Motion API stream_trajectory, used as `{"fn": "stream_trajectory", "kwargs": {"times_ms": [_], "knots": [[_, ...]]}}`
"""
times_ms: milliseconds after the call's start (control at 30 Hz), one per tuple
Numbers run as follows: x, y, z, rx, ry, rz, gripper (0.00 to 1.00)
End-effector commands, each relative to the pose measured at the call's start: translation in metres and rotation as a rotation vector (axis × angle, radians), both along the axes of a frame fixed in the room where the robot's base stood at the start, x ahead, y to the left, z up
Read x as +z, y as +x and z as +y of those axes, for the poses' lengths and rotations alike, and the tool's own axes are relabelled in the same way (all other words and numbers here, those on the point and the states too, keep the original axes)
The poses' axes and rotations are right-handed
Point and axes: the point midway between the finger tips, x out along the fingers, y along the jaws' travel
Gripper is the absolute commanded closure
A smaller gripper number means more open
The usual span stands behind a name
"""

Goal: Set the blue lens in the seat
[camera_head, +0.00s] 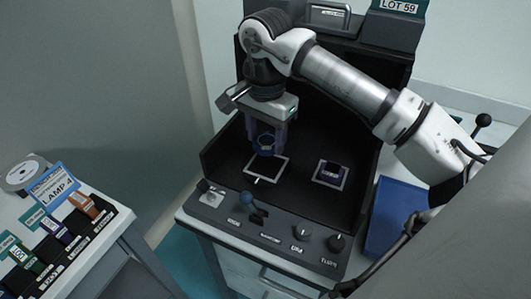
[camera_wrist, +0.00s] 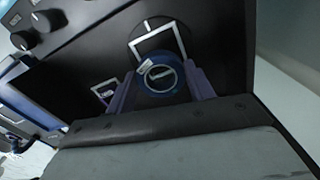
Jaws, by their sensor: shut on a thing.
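The blue lens (camera_head: 266,147) is a round blue ring with a pale centre; in the wrist view it faces the camera (camera_wrist: 161,77). My gripper (camera_head: 266,140) points down with its purple fingers on either side of the lens, also seen in the wrist view (camera_wrist: 160,88), and is shut on it. The lens is at or just above the far edge of a white square outline (camera_head: 285,170) on the black bench floor. Part of this outline shows beyond the lens in the wrist view (camera_wrist: 178,36). Whether the lens touches the floor cannot be told.
A second white square (camera_head: 319,172) with a dark purple block stands to the right. Black walls enclose the bench's sides and back. A side table (camera_head: 80,262) with labelled coloured pieces stands at left.

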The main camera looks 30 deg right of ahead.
Motion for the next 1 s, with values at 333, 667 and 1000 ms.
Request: {"fn": "stream_trajectory", "kwargs": {"times_ms": [333,667,1000], "knots": [[-0.033,0.000,0.000,0.000,0.003,0.001,0.71],[-0.057,0.000,0.000,0.000,-0.001,-0.001,0.71],[-0.059,0.000,0.000,0.000,0.000,0.000,0.34]]}}
